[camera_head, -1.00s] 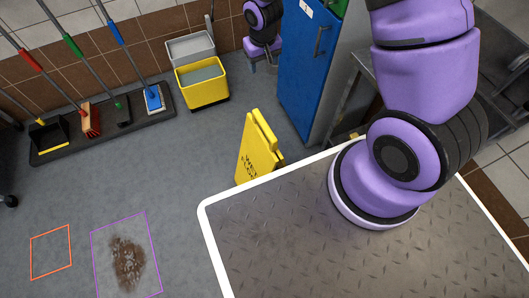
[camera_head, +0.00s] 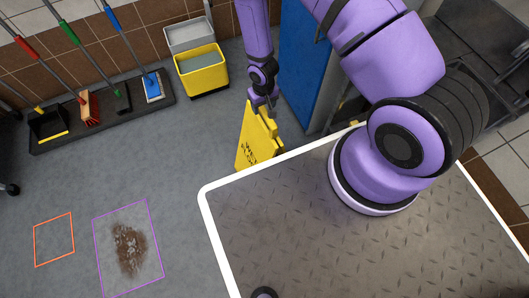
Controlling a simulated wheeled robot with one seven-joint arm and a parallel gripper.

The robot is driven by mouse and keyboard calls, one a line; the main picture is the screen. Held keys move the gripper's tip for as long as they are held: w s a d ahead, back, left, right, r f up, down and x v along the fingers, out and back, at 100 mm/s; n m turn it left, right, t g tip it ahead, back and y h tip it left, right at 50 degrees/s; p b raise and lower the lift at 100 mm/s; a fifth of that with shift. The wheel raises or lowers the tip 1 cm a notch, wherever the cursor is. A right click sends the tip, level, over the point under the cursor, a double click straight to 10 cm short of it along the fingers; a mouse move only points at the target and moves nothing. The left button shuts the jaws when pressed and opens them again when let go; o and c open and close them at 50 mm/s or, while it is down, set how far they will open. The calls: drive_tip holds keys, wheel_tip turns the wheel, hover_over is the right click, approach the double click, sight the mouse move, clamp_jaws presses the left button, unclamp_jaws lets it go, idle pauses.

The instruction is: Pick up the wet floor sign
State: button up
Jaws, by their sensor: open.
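The yellow wet floor sign (camera_head: 257,143) stands upright on the grey floor, just beyond the white-rimmed edge of my metal platform, which hides its lower right part. Black lettering shows on its face. My gripper (camera_head: 262,103) points down at the top of the sign, with its fingers at or just above the top edge. The fingers are small here, and I cannot tell whether they touch the sign or straddle it. The gripper is open.
A yellow mop bucket (camera_head: 203,72) stands behind, left of the blue cabinet (camera_head: 309,65). A rack with brooms (camera_head: 103,117) lines the wall. A brown stain (camera_head: 130,248) lies inside a purple outline, beside an orange outline (camera_head: 54,240). The floor left of the sign is clear.

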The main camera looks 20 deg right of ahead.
sight(264, 111)
drive_tip(key=shift+w+d+f, duration=0.1)
drive_tip(key=shift+d+f, duration=0.05)
drive_tip(key=shift+f, duration=1.4)
drive_tip(key=shift+w+d+f, duration=0.1)
drive_tip(key=shift+d+f, duration=0.05)
drive_tip(key=shift+f, duration=1.35)
clamp_jaws()
